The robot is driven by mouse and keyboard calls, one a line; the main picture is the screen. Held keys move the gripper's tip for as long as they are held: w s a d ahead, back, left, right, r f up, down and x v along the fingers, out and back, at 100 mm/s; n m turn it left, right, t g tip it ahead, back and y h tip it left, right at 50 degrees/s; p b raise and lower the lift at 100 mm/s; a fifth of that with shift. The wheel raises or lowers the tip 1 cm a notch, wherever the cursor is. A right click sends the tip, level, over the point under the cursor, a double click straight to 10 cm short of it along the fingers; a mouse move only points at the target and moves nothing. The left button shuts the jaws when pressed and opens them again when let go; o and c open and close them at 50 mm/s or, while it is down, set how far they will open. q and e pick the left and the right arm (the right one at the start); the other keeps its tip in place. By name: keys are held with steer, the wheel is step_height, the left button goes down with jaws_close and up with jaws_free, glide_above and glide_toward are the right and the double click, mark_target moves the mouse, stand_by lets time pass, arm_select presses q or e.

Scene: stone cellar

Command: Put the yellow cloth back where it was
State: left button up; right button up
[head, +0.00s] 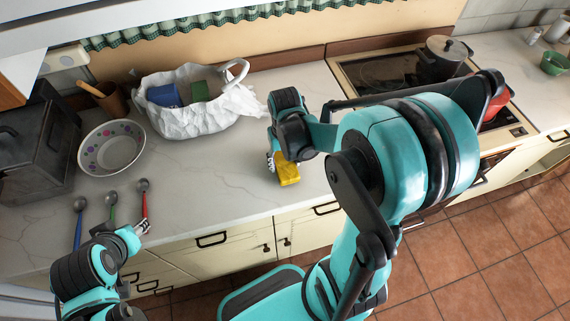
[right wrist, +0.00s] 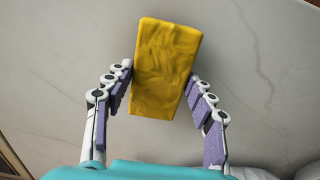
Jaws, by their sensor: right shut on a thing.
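The yellow cloth (head: 289,174) is a folded, block-like piece at the middle of the counter, near its front edge. My right gripper (head: 277,163) is shut on it. In the right wrist view the cloth (right wrist: 167,65) sits upright in the picture between the two fingers of the right gripper (right wrist: 160,82), its far part sticking out past them. I cannot tell whether the cloth touches the counter or is just above it. My left gripper (head: 136,231) is low at the left, by the handle end of the red spoon; whether it is open or shut is unclear.
The pale counter (head: 230,180) is clear left of the cloth. Blue (head: 79,222), green (head: 112,207) and red (head: 144,204) spoons lie at left. A bowl (head: 111,147) and white bag (head: 200,112) stand behind. A stove (head: 378,73) with a dark pot (head: 441,62) is at right.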

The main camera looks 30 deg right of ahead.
steer(key=shift+f, duration=0.35)
steer(key=shift+f, duration=0.25)
steer(key=o, duration=1.1)
steer(key=shift+r, duration=0.1)
